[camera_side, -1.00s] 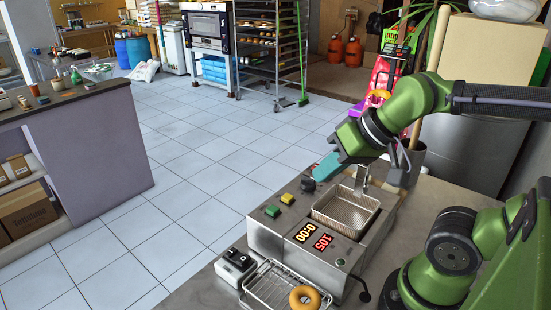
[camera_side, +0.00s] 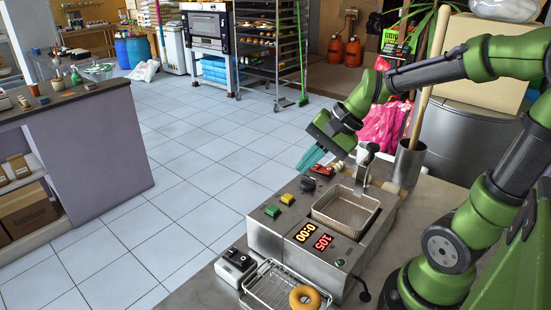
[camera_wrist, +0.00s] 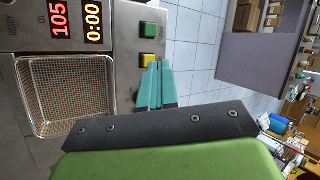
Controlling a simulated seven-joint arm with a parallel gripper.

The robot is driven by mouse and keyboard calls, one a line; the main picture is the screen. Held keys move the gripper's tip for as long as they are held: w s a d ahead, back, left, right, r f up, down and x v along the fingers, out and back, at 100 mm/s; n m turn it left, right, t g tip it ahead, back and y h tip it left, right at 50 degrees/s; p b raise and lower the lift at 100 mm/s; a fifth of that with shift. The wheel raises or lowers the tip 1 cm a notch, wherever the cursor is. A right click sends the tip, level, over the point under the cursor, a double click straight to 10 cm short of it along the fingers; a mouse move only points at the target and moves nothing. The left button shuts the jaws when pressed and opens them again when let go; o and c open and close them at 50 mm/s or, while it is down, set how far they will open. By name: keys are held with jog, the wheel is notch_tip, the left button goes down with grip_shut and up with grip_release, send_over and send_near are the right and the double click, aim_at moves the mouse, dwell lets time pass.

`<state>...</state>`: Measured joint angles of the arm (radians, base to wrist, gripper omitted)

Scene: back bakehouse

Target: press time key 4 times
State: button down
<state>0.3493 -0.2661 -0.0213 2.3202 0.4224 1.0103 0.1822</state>
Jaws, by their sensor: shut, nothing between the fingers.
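The fryer (camera_side: 262,238) stands on the counter with a green key (camera_side: 272,211) and a yellow key (camera_side: 287,198) on its top panel. In the wrist view the green key (camera_wrist: 148,30) and yellow key (camera_wrist: 147,61) lie side by side; I cannot read which is the time key. The time display (camera_side: 304,232) reads 0:00, and it also shows in the wrist view (camera_wrist: 93,21). My gripper (camera_side: 308,163) is shut and empty, above and behind the keys in the side view. In the wrist view its teal fingertips (camera_wrist: 159,66) appear just beside the yellow key, apparently above the panel.
A red display (camera_side: 322,241) reads 105. A wire fry basket (camera_side: 346,212) sits in the fryer beside the keys. A dark knob (camera_side: 308,184) and a red part (camera_side: 322,171) are near my fingers. A wire rack (camera_side: 271,291) holding a doughnut (camera_side: 305,298) lies in front.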

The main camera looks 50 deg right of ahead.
aim_at(292, 197)
jog(key=w+m, duration=0.1)
jog(key=w+r+m+y, duration=0.1)
jog(key=m, duration=0.1)
jog(key=w+r+m+t+y, duration=0.1)
jog(key=shift+w+m, duration=0.4)
jog(key=shift+f, duration=0.1)
jog(key=shift+f, duration=4.4)
jog(key=shift+f, duration=0.1)
jog(key=shift+f, duration=0.3)
